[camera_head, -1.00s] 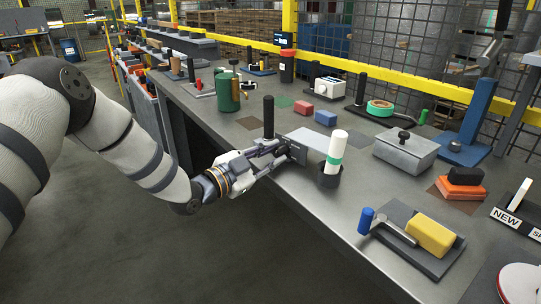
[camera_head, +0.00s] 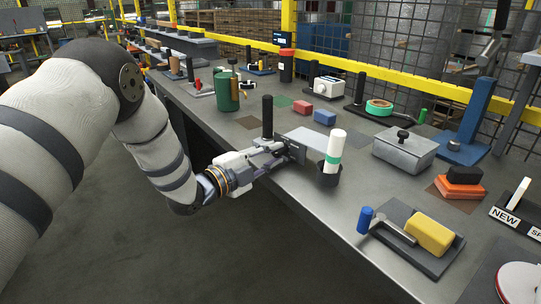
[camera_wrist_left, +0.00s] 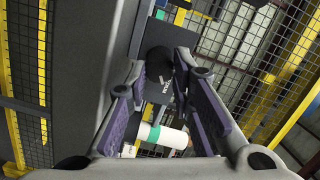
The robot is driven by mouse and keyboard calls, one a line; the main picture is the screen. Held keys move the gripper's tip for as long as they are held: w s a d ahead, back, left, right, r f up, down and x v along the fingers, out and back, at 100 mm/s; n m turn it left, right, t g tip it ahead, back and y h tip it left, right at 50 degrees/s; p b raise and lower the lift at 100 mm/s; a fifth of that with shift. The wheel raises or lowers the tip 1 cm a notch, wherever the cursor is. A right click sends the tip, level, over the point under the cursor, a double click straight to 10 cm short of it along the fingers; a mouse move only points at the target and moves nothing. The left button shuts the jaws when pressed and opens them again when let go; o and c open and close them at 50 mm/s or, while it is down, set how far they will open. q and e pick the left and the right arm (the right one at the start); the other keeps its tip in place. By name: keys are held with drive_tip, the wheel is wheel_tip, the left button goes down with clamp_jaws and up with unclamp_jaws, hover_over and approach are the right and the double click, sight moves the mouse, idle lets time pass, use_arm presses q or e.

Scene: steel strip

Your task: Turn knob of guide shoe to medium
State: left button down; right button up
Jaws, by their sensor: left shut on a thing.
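The guide shoe is a grey block (camera_head: 314,138) at the near edge of the steel bench, with a dark front plate. Its round black knob (camera_wrist_left: 158,64) shows in the left wrist view, against a dark panel with small white marks too small to read. My left gripper (camera_head: 284,150) is at the front plate, and its fingers are shut on the knob. The fingers (camera_wrist_left: 166,82) lie on either side of the knob in the left wrist view. The knob is hidden by the gripper in the head view, so its setting cannot be read. My right gripper is not in view.
A white and green cylinder (camera_head: 335,150) stands in a black cup (camera_head: 328,175) just right of the guide shoe. A black post (camera_head: 267,117) rises just left of it. A lidded grey box (camera_head: 405,150) and a yellow block (camera_head: 430,235) stand farther right.

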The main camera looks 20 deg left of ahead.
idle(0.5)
use_arm(q)
drive_tip(key=c, duration=1.4)
unclamp_jaws()
drive_tip(key=shift+f, duration=0.1)
